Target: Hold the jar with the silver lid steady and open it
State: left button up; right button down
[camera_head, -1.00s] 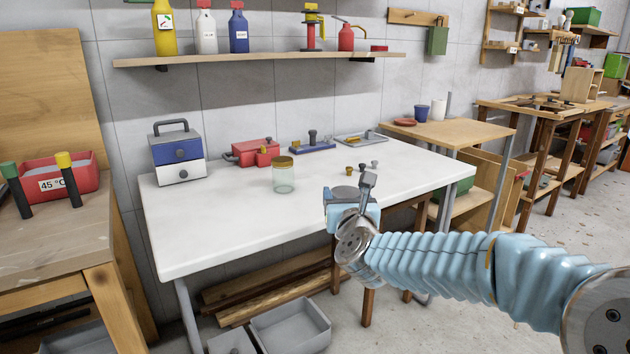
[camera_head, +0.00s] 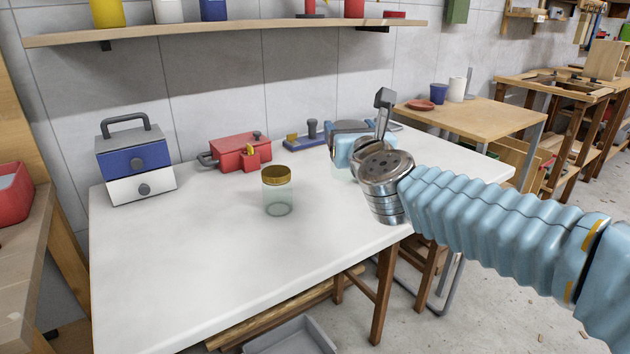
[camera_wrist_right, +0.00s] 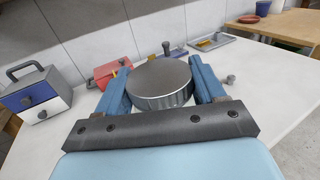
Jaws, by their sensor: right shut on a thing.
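In the wrist view a round silver lid (camera_wrist_right: 160,82) sits between the two blue fingers of my right gripper (camera_wrist_right: 158,74), which touch or nearly touch its sides. The right gripper (camera_head: 347,146) is shut on this silver-lidded jar over the back right of the white table. In the head view only a grey bit of the lid (camera_head: 349,126) shows; the jar's glass body is largely hidden by the gripper. I cannot tell whether the jar touches the table. A second glass jar with a gold lid (camera_head: 277,190) stands upright mid-table, apart from the gripper. My left gripper is not in view.
A blue and white drawer box (camera_head: 138,165) stands at the table's back left. A red toolbox (camera_head: 240,152) and a blue tool (camera_head: 305,138) are along the back. The front and left of the white table (camera_head: 190,265) are clear. A wall shelf (camera_head: 230,30) hangs above.

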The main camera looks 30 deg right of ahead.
jog(key=w+f, duration=0.4)
jog(key=w, duration=0.1)
jog(key=w+d+f, duration=0.1)
jog(key=w+f, duration=0.3)
jog(key=w, duration=0.1)
jog(key=w+d+f, duration=0.1)
jog(key=w+f, duration=0.3)
jog(key=f, duration=0.1)
jog(key=shift+w+d, duration=0.2)
jog(key=shift+w, duration=0.2)
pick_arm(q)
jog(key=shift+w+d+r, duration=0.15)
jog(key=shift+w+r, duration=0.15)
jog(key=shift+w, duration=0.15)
pick_arm(e)
jog(key=shift+r, duration=0.1)
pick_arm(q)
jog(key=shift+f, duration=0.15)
pick_arm(e)
jog(key=shift+c, duration=0.5)
grip_release()
